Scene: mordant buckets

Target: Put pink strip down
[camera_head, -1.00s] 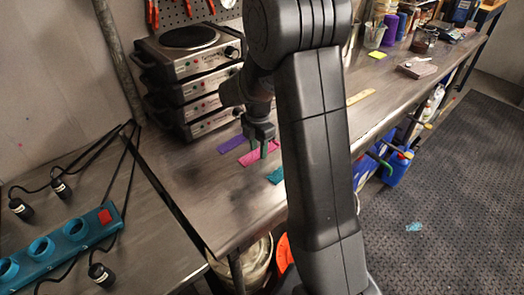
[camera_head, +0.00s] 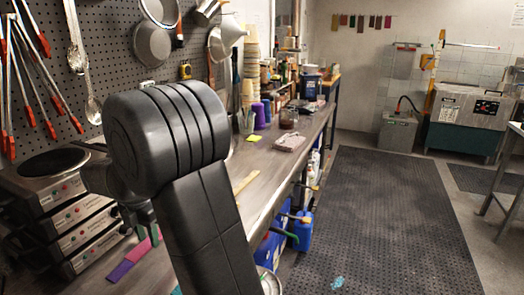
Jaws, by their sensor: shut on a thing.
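The pink strip (camera_head: 141,248) is at the worktop beside the hot plates, at the lower left of the head view. My gripper (camera_head: 148,222) is just above it and shut on it, with its fingers partly hidden behind my arm. I cannot tell whether the strip touches the worktop. A purple strip (camera_head: 120,271) lies flat to the left of the pink one. A teal strip (camera_head: 176,290) shows only as a sliver at the bottom edge, beside my arm.
Stacked hot plates (camera_head: 75,225) stand left of the strips. A wooden ruler (camera_head: 245,182) lies farther along the bench, before a purple cup (camera_head: 259,116) and a pinkish block (camera_head: 289,142). Blue jugs (camera_head: 302,232) stand below the bench edge.

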